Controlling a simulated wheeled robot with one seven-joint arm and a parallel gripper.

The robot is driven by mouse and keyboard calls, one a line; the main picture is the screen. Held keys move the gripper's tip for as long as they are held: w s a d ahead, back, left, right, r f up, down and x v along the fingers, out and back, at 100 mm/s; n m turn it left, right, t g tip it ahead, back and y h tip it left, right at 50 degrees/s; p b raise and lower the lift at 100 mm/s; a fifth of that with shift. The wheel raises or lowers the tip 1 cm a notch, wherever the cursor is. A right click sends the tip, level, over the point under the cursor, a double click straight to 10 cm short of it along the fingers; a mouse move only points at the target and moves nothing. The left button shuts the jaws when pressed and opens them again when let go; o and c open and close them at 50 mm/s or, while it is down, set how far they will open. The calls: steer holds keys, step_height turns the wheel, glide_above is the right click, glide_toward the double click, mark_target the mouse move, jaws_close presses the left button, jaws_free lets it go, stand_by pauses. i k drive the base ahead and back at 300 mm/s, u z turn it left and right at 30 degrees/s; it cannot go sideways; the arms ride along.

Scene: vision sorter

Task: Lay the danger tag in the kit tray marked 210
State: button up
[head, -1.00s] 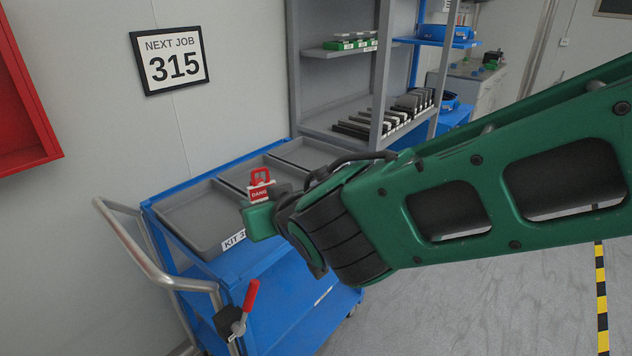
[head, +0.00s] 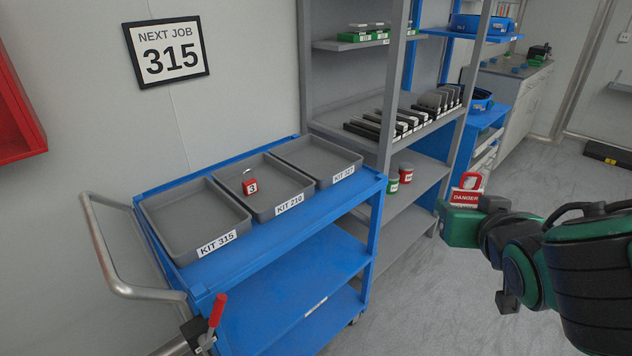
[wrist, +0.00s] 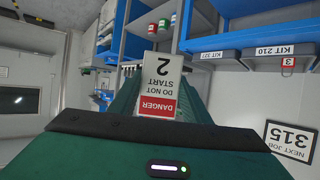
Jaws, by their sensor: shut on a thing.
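The danger tag (head: 466,195) is a white card with a red DANGER band and a red hasp-like top in the head view. In the wrist view the tag (wrist: 162,80) reads DO NOT START and 2, upside down. My gripper (head: 464,214) is shut on it, held in the air to the right of the cart, apart from the trays. The tray marked KIT 210 (head: 280,187) is the middle grey tray on the cart's top. A red padlock (head: 250,187) numbered 3 lies in it, towards the left. The tray label also shows in the wrist view (wrist: 270,51).
Tray KIT 315 (head: 190,222) is left of the middle tray and tray KIT 327 (head: 318,157) is right; both look empty. The blue cart (head: 285,248) has a handle at left. A grey shelf (head: 330,118) with dark parts stands behind. A wall sign (head: 165,55) reads NEXT JOB 315.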

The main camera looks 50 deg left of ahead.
mark_target(274, 183)
steer(key=z, duration=0.35)
steer(key=k, duration=1.15)
steer(key=u, duration=1.25)
steer(key=i, duration=1.6)
steer(key=u, duration=0.05)
